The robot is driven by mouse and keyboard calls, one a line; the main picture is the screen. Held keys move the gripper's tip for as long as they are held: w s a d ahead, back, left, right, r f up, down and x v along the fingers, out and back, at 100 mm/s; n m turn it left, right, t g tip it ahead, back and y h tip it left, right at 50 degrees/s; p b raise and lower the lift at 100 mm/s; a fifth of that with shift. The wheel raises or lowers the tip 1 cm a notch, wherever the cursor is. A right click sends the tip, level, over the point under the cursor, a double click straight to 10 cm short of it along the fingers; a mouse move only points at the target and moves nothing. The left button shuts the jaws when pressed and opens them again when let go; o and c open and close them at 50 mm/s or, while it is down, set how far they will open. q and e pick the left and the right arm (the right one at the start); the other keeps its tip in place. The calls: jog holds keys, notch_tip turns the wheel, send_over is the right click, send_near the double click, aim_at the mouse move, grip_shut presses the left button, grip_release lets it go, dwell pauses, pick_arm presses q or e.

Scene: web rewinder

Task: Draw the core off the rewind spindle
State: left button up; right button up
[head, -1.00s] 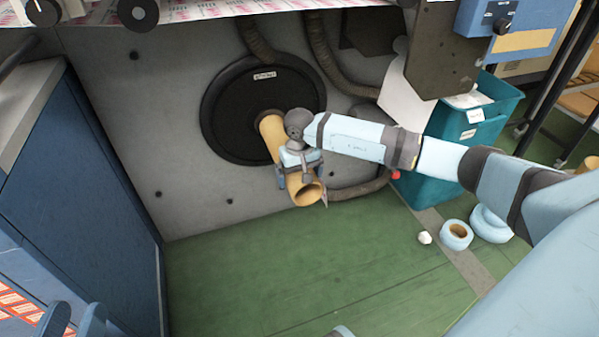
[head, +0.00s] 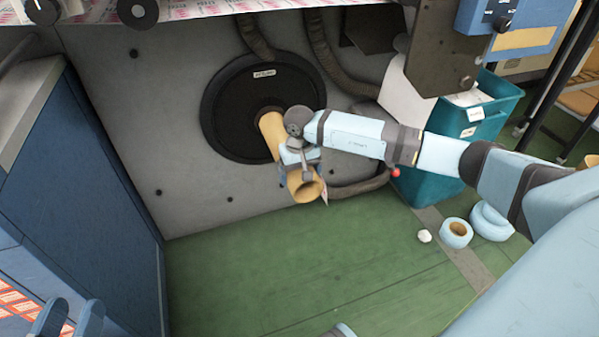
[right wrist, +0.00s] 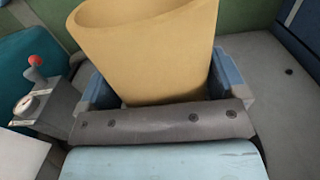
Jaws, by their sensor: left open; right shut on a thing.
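The core (head: 270,130) is a tan tube sticking out from the middle of the round black disc (head: 225,120) on the grey machine face. Its open end tilts down toward me, and its far end is at the disc's hub. The spindle is hidden. My right gripper (head: 302,172) is shut on the core near its free end. In the right wrist view the core (right wrist: 150,50) stands between the blue fingers of the right gripper (right wrist: 160,90). My left gripper (head: 68,319) is open and empty at the lower left, far from the core.
A blue cabinet (head: 85,170) stands at the left. A teal bin (head: 435,165) stands right of the disc, with light blue rolls (head: 457,233) and a small white piece (head: 425,236) on the floor. Hoses run beside the disc. The green floor (head: 290,260) below the core is clear.

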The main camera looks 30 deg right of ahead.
jog(key=shift+s+a+r+p, duration=0.1)
jog(key=shift+s+p, duration=0.25)
jog(key=shift+s, duration=0.2)
jog(key=s, duration=0.2)
jog(key=s+a+p, duration=0.1)
jog(key=s, duration=0.1)
jog(key=shift+s+p, duration=0.1)
jog(key=shift+p, duration=0.2)
jog(key=s+a+p, duration=0.1)
jog(key=s+a, duration=0.1)
jog(key=s, duration=0.9)
jog(key=s+a+p, duration=0.2)
jog(key=s+a, duration=0.1)
jog(key=s, duration=0.8)
jog(key=shift+a, duration=0.2)
jog(key=shift+s, duration=0.1)
